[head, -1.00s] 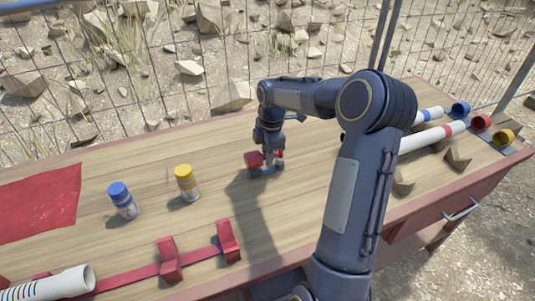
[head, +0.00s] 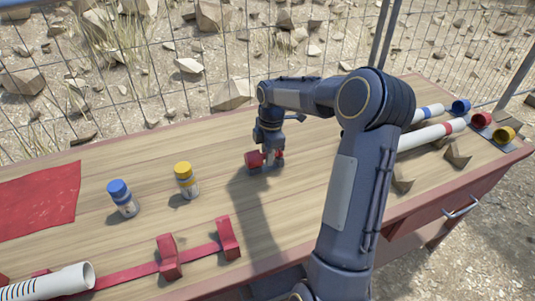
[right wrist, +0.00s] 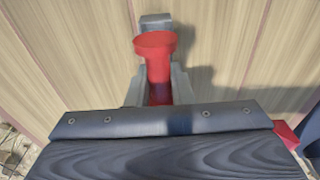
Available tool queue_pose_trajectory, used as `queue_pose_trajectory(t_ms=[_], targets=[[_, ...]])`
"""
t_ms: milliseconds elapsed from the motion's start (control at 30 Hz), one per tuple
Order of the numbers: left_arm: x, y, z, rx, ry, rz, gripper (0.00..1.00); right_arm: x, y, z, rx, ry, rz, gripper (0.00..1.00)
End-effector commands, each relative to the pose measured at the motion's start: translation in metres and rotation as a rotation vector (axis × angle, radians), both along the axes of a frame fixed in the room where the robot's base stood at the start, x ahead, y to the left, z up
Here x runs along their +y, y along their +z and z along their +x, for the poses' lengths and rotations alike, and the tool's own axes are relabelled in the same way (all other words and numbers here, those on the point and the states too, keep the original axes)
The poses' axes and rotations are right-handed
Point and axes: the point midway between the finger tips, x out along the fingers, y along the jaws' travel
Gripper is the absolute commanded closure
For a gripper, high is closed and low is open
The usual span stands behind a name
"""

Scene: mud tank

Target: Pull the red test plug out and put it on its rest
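The red test plug (right wrist: 156,60) is in my right gripper, low over the middle of the bench. In the right wrist view its wide round end faces up the picture, and a grey finger lies close along each side of its stem. In the head view the plug (head: 253,159) shows red at the left of my right gripper (head: 265,163). A small grey block (right wrist: 155,21) stands just beyond the plug's wide end; I cannot tell whether they touch. The gripper hides the plug's lower part. My left gripper is out of view.
A blue-capped jar (head: 123,198) and a yellow-capped jar (head: 186,181) stand left of the gripper. Red cradles (head: 228,238) are in front. White pipes (head: 425,137) and coloured sockets (head: 481,120) lie at right. A wire fence (head: 150,70) runs behind.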

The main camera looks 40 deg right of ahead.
Motion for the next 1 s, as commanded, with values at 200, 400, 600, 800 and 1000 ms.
queue_pose_trajectory(t_ms=[200,400,600,800,1000], targets=[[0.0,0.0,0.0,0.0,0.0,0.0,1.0,0.0,0.0,0.0,0.0,0.0,0.0,0.55],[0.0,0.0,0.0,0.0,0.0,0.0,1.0,0.0,0.0,0.0,0.0,0.0,0.0,0.55],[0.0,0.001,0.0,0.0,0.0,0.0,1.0,-0.001,0.014,0.0,-0.003,0.0,-0.002,0.55],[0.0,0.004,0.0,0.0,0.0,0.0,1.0,-0.004,0.05,0.0,-0.004,0.0,-0.001,0.55],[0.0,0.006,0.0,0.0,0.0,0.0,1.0,-0.006,0.073,-0.001,-0.002,0.0,-0.001,0.55]])
